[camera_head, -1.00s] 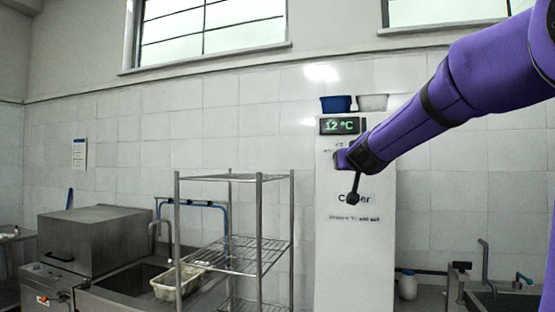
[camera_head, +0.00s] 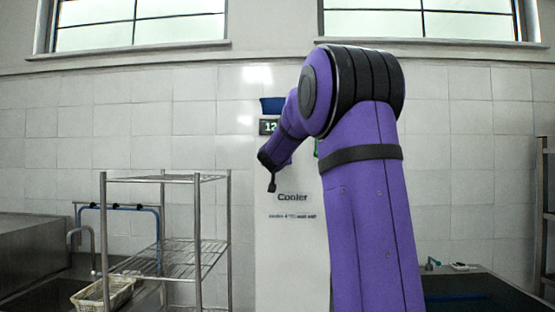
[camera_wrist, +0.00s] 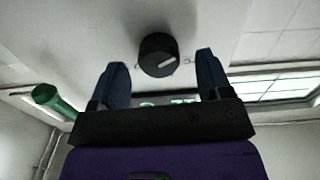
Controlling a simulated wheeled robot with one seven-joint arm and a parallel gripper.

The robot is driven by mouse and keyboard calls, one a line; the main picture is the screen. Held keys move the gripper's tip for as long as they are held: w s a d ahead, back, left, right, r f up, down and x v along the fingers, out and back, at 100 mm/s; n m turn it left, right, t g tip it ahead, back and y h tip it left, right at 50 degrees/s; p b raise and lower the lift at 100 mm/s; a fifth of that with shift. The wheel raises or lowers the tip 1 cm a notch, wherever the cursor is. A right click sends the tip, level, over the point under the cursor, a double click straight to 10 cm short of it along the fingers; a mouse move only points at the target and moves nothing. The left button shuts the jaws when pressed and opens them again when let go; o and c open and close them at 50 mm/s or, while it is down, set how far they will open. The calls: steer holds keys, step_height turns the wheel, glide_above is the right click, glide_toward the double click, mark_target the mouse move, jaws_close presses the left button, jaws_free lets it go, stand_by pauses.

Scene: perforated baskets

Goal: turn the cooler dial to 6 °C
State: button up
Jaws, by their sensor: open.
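The white cooler (camera_head: 291,250) stands against the tiled wall, marked "Cooler" with a smaller line of print below. Its display (camera_head: 268,127) shows "12"; my arm hides the rest. The dial (camera_wrist: 158,56) is a round black knob with a white pointer mark, seen in the wrist view. My gripper (camera_wrist: 161,62) is open, its two blue fingers on either side of the dial in the picture. I see gaps beside the knob and cannot tell any contact.
A metal wire rack (camera_head: 165,180) stands left of the cooler. A pale basket (camera_head: 103,294) sits by the sink at lower left. A green cylinder (camera_wrist: 52,100) shows at the left of the wrist view.

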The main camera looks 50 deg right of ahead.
steer(key=shift+x, duration=1)
steer(key=c, duration=0.9)
steer(key=shift+c, duration=0.2)
steer(key=shift+m, duration=0.3)
steer(key=m, duration=1.1)
